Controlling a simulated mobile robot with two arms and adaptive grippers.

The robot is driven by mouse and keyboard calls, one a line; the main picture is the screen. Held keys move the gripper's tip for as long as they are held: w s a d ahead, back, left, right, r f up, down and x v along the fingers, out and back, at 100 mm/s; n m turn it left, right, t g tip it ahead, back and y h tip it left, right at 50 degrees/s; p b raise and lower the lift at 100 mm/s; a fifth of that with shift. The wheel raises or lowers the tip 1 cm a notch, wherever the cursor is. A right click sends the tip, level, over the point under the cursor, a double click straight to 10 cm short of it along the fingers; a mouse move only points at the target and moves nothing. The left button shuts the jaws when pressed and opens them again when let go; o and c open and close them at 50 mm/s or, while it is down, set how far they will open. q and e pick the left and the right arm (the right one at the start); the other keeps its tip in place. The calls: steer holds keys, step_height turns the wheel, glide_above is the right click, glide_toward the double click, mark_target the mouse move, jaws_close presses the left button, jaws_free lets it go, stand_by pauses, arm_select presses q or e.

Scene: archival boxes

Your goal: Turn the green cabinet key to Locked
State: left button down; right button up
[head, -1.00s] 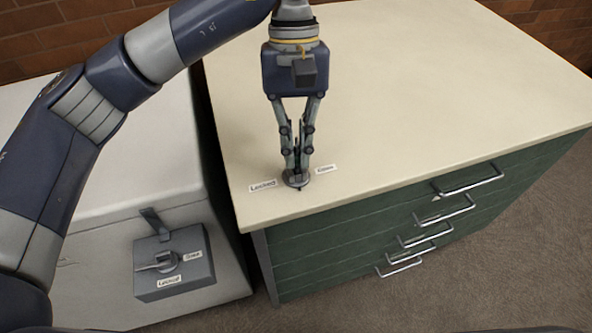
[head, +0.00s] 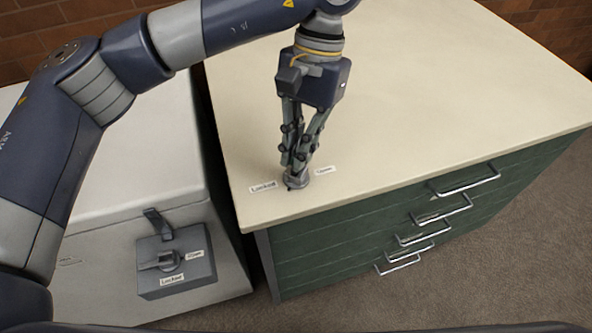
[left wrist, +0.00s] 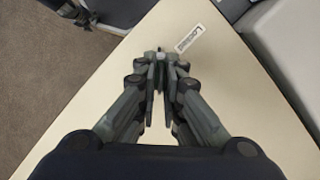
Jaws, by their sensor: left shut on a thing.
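The green cabinet (head: 350,240) has a cream top (head: 440,75). A small round lock (head: 297,181) sits near the top's front left corner. The key is mostly hidden by the fingers. A "Locked" label (head: 264,186) lies left of the lock and an "Open" label (head: 324,169) lies right of it. A dark pointer at the lock's front edge points to the front and slightly left. My left gripper (head: 296,168) points down at the lock, shut on the key. In the left wrist view the fingertips (left wrist: 161,62) meet at the lock, with the "Locked" label (left wrist: 190,38) beside it.
A pale grey chest (head: 110,190) stands left of the cabinet, across a narrow gap. On its front is a grey lock box (head: 177,265) with a knob and its own labels. Several metal drawer handles (head: 465,182) stick out of the cabinet front. The cream top is otherwise clear.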

arm_select(q)
steer(key=shift+d+m, duration=0.1)
steer(key=shift+m, duration=1)
steer(key=m+t+y, duration=0.1)
steer(key=m, duration=0.1)
steer(key=shift+s+m, duration=0.1)
steer(key=shift+m, duration=0.2)
steer(key=shift+m+t, duration=0.3)
steer(key=shift+m, duration=0.7)
steer(key=shift+s+m+t+y, duration=0.15)
steer(key=shift+m+t+y, duration=0.2)
steer(key=shift+m, duration=1.15)
steer(key=c, duration=1.1)
jaws_free()
steer(key=shift+r, duration=0.1)
